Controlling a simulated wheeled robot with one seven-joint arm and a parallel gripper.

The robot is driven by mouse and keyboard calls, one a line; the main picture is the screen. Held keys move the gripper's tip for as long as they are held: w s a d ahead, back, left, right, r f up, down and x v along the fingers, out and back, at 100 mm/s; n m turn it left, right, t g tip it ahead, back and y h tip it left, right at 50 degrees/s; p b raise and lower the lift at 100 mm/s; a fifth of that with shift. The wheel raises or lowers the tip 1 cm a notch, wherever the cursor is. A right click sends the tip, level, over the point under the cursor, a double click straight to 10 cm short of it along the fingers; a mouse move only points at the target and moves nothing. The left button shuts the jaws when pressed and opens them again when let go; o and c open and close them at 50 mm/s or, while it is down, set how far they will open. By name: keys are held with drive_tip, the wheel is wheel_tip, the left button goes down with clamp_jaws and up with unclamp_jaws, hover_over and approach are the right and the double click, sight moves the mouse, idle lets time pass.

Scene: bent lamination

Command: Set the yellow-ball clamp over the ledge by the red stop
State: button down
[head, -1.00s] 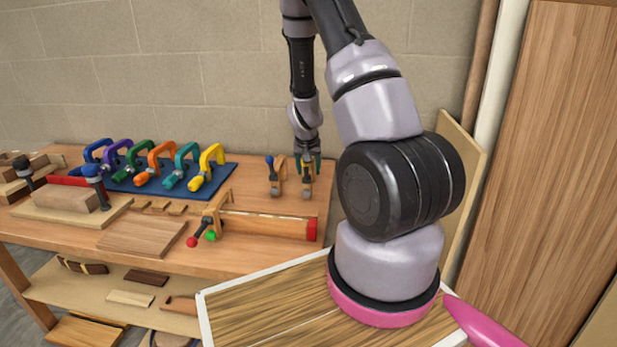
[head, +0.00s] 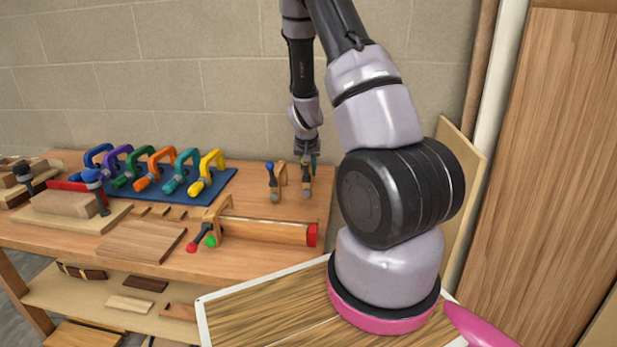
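My gripper (head: 307,159) is at the back right of the bench, pointing down at the top of a small clamp (head: 305,186) with a wooden body and a grey foot. The fingers are small and partly overlap the clamp's top, so I cannot tell whether they are closed on it. A yellowish spot shows there, but its ball is not clear. A similar clamp with a blue ball (head: 270,166) stands just left of it. The ledge (head: 265,231) is a long wooden beam near the bench's front, with the red stop (head: 312,235) at its right end.
Several coloured clamps stand on a blue mat (head: 225,178). Boards and blocks fill the left. Bench (head: 255,204) between mat and small clamps is clear.

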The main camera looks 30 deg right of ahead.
wheel_tip(320, 180, up, 14)
drive_tip(key=shift+f, duration=0.15)
idle(0.3)
idle(0.6)
